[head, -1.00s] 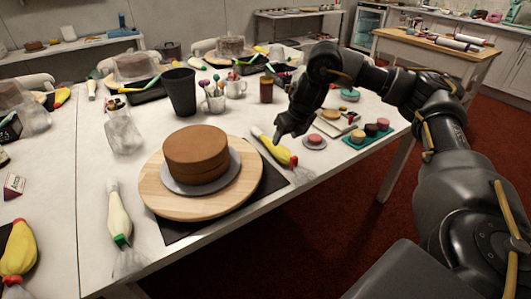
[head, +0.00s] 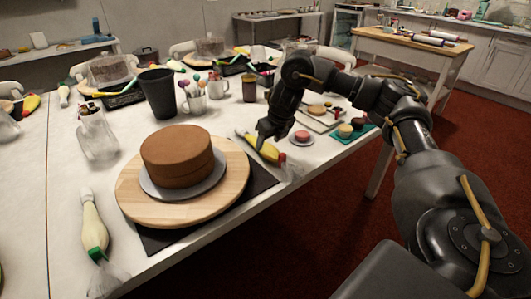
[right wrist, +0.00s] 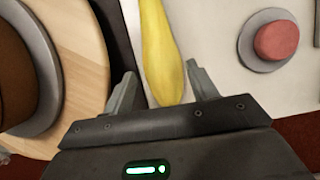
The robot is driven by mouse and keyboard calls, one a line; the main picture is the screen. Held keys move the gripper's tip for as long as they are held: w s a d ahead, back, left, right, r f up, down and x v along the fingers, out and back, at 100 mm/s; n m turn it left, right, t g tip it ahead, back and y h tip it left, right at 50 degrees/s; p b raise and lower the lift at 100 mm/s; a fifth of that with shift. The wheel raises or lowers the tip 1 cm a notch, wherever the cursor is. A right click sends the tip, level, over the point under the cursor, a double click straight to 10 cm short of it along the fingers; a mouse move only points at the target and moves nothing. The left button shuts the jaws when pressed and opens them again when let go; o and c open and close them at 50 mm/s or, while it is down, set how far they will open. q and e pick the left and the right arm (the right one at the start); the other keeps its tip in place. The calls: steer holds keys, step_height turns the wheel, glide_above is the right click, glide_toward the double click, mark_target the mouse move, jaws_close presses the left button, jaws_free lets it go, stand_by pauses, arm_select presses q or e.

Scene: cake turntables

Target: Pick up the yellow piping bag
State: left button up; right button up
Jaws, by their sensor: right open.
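The yellow piping bag (head: 268,152) with a red tip lies on the white table, just right of the round wooden turntable. In the right wrist view the yellow piping bag (right wrist: 161,50) runs between the two spread fingers of my right gripper (right wrist: 162,92). In the head view my right gripper (head: 264,139) points down at the bag, partly covering it. It is open, with a finger on each side of the bag and a gap on the right side. My left gripper is not in view.
A brown cake on a wooden turntable (head: 236,196) stands left of the bag. A pink macaron on a small plate (head: 300,139) is close on the right. A black cup (head: 157,95) stands behind.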

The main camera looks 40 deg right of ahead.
mark_target(267, 144)
steer(key=shift+b+x, duration=0.95)
steer(key=shift+x, duration=1.65)
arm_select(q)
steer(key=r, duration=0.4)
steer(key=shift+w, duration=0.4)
arm_select(e)
steer(key=shift+w+d, duration=0.1)
steer(key=shift+c, duration=1.4)
steer(key=shift+r, duration=0.2)
